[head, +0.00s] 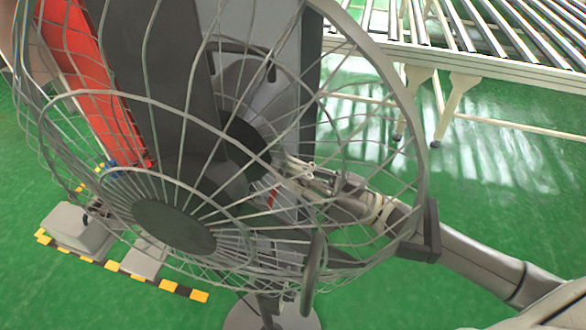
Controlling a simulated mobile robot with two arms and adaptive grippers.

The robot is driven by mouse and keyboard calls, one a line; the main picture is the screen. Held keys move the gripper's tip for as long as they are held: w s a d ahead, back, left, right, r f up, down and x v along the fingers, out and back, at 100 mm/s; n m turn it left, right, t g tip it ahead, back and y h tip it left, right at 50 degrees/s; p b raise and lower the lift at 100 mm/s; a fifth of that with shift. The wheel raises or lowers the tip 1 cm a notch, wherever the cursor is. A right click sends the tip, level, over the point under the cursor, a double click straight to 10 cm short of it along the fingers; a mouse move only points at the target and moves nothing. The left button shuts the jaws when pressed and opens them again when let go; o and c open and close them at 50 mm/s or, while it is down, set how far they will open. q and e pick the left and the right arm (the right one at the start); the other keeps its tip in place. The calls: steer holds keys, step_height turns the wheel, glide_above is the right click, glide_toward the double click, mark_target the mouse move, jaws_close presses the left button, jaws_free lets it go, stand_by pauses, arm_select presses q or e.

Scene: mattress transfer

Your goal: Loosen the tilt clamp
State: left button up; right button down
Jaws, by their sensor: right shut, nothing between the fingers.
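A large grey fan with a wire cage (365,58) fills the middle of the head view, its face tilted. A dark round hub plate (173,226) sits in the front of the cage. My right arm comes in from the lower right, and my right gripper (305,172) shows through the wires near the fan's dark centre. It is shut and holds nothing; whether it touches the fan I cannot tell. I cannot pick out the tilt clamp with certainty among the wires and dark parts. My left gripper is not in view.
The fan's round stand base (243,318) is at the bottom. A roller conveyor (480,62) on pale legs stands at the top right. A red panel (80,50) rises at the left. Yellow-black floor marking (150,280) lies lower left. Green floor is open at the right.

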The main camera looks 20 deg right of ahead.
steer(key=shift+w+f+m, duration=0.1)
steer(key=shift+m, duration=0.3)
step_height(320, 180, down, 8)
steer(key=s+a+m+t+h+p, duration=0.1)
steer(key=m+h+p, duration=0.3)
steer(key=m, duration=0.6)
steer(key=shift+s+m+t+p, duration=0.4)
steer(key=shift+t, duration=0.5)
steer(key=shift+s+a, duration=0.1)
steer(key=shift+a, duration=0.05)
